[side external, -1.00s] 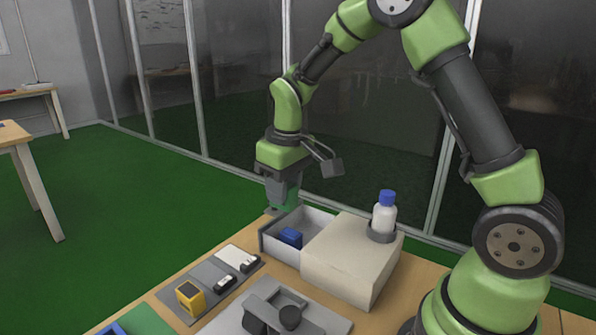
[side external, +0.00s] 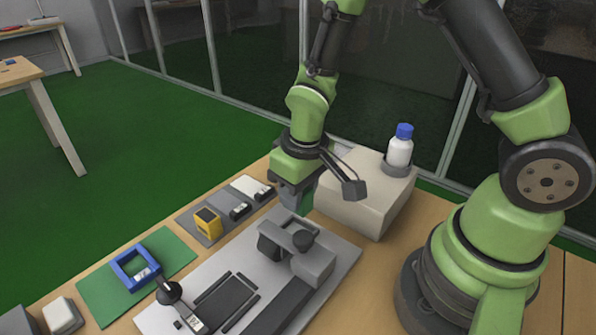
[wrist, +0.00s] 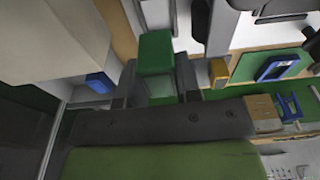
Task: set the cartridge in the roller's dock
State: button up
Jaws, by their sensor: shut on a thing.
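My gripper (side external: 296,197) is shut on a green block, which I take to be the cartridge (side external: 303,199). In the wrist view the green cartridge (wrist: 156,52) sits between the two fingers of my gripper (wrist: 156,84). It is held above the table, close over the far end of a light grey board (side external: 345,254). On that board stands a grey fixture with a dark round knob (side external: 303,239), seemingly the roller. The cartridge is apart from it, as far as I can tell. I cannot make out the dock for certain.
A beige box (side external: 350,203) carries a white bottle with a blue cap (side external: 400,150). A yellow block (side external: 207,223) stands on a grey strip left of my gripper. A blue frame (side external: 120,273) lies on a green mat (side external: 95,296). A black-knobbed lever (side external: 169,291) rises nearer the camera.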

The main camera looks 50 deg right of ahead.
jog(key=shift+f, duration=2.25)
jog(key=o, duration=1)
jog(key=shift+r, duration=0.1)
jog(key=s+d+r+m+t, duration=0.1)
jog(key=d+r+m+t, duration=0.2)
jog(key=r, duration=1.3)
jog(key=s+r+t, duration=0.1)
jog(key=s+r, duration=0.2)
jog(key=s, duration=0.1)
jog(key=s+a+r+t+y, duration=0.1)
jog(key=s+r, duration=0.3)
jog(key=s+a+r+m+y, duration=0.1)
jog(key=s+r, duration=0.2)
jog(key=s, duration=0.1)
jog(key=shift+s+r+t, duration=0.1)
jog(key=shift+r+t, duration=0.05)
jog(key=shift+t, duration=0.25)
